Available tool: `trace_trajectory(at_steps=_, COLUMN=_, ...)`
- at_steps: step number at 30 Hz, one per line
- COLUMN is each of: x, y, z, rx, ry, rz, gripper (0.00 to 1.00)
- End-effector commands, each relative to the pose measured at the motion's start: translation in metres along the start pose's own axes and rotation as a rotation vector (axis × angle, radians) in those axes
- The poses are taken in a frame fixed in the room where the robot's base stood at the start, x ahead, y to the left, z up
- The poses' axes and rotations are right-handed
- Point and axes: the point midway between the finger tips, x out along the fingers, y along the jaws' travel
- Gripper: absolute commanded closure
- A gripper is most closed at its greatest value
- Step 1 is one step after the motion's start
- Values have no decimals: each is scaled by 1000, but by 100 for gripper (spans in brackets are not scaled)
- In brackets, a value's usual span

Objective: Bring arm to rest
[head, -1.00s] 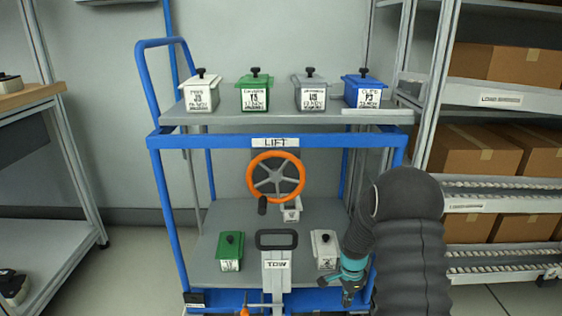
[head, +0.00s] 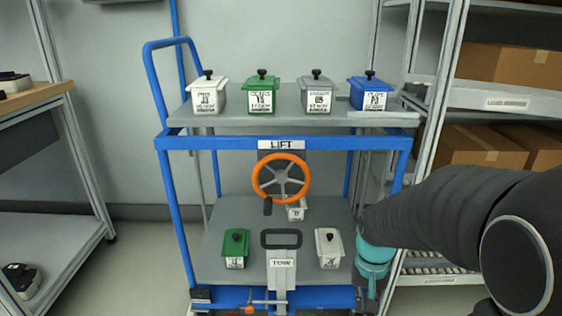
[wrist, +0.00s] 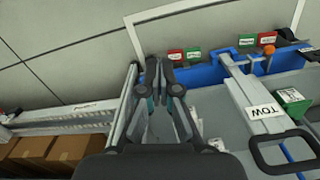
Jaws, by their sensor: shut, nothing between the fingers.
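My arm (head: 450,220) reaches in from the right edge of the head view, bent, with its dark sleeve in front of the shelving. My gripper (head: 366,298) hangs downward at the right side of the blue cart, its teal part beside the cart's lower deck. In the wrist view my gripper (wrist: 160,65) shows its dark fingers close together, shut and empty. In the head view the fingertips are small and partly lost against the cart frame.
The blue cart (head: 290,142) carries lidded boxes on both decks, with an orange handwheel (head: 281,177) and a tow handle (head: 281,240) at its front. Shelving with cartons (head: 480,147) stands right. A bench (head: 36,97) stands left. Floor between bench and cart is clear.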

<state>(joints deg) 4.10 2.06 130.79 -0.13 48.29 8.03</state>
Motion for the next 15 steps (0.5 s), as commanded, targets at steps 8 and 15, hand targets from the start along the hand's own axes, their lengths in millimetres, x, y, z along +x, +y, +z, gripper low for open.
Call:
trace_trajectory(at_steps=8, x=-67, y=0, z=52, rx=-139, ry=125, rz=-12, gripper=100)
trace_trajectory(at_steps=15, x=-112, y=2, z=91, rx=-178, ry=257, rz=-23, gripper=100)
